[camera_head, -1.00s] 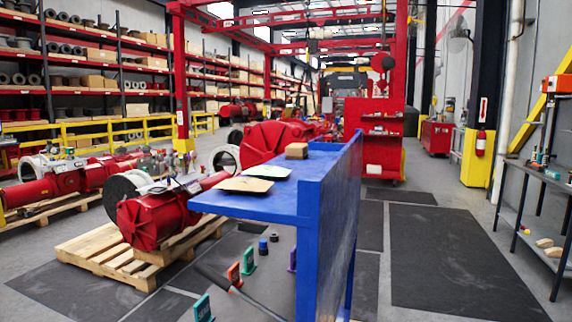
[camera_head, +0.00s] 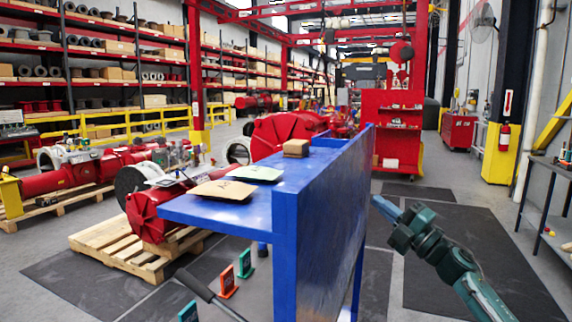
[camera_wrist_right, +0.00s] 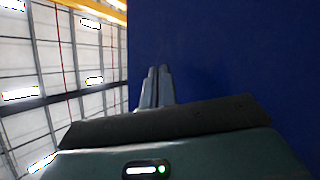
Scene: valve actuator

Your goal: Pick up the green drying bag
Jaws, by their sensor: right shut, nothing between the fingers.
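A flat pale-green bag (camera_head: 256,173) lies on the blue table (camera_head: 240,211), just behind a flat tan bag (camera_head: 224,190). It appears to be the green drying bag. My right gripper (camera_head: 376,202) is shut and empty. It is on the right side of the tall blue panel (camera_head: 325,210), away from the bags, which lie on the panel's left side. In the right wrist view my shut fingers (camera_wrist_right: 158,74) show against a blue surface (camera_wrist_right: 240,60). No bag shows there. My left gripper is not in view.
A small brown box (camera_head: 296,148) sits behind the bags, beside the panel. The panel stands between my right arm and the table top. Red machinery (camera_head: 150,213) on a wooden pallet (camera_head: 110,250) is at left. Dark floor mats (camera_head: 480,260) lie clear at right.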

